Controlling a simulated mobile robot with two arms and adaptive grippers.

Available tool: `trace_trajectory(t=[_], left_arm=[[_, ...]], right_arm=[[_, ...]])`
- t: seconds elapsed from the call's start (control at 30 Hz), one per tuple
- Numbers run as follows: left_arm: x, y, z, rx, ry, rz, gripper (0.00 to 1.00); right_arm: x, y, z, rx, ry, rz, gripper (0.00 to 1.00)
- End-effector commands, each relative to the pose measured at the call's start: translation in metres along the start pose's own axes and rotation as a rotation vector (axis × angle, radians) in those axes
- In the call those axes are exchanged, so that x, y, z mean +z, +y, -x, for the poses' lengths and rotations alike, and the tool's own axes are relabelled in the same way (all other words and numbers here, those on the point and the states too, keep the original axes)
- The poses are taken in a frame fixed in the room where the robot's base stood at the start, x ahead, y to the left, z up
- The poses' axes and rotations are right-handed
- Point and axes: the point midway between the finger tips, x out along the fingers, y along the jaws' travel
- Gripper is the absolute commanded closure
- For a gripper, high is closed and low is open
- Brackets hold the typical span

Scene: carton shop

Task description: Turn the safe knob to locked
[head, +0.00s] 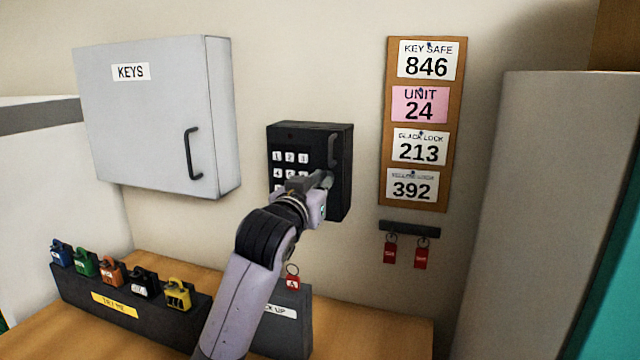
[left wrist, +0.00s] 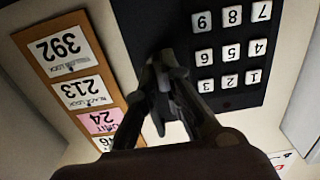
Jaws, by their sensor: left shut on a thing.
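The black key safe (head: 342,185) is on the wall, with white number keys, a small dark red light at its top and a dark vertical handle on its right side. My left gripper (head: 325,180) reaches up to the safe's front, right of the keys and below the handle. In the left wrist view, upside down, its fingers (left wrist: 163,68) close together against the safe's dark face (left wrist: 150,25), beside the keypad. They are shut on the knob, which they mostly hide. I cannot read the knob's setting. My right gripper is not in view.
A grey KEYS cabinet (head: 150,120) hangs at left. A cork board (head: 419,180) with number cards and a rack (head: 409,229) with red-tagged keys are at right. Coloured padlocks stand on a dark block (head: 75,288) on the wooden counter (head: 380,325). A tall grey cabinet (head: 530,200) bounds the right.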

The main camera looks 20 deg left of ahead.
Motion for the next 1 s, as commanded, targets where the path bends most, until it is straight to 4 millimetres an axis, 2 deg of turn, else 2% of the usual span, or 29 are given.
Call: trace_trajectory(t=[0.37, 0.4, 0.67, 1.0], left_arm=[[-0.0006, 0.0004, 0.0002, 0.001, 0.002, 0.007, 1.00], [-0.0006, 0.0004, 0.0002, 0.001, 0.002, 0.007, 0.91], [-0.0006, 0.0002, 0.0001, 0.001, 0.001, 0.006, 0.73], [-0.0004, 0.0000, 0.0016, 0.000, 0.001, 0.005, 0.72]], right_arm=[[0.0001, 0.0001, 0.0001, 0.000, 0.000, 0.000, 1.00], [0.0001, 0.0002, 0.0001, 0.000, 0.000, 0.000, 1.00], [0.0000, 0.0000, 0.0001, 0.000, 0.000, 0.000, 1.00], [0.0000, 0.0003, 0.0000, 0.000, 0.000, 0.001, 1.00]])
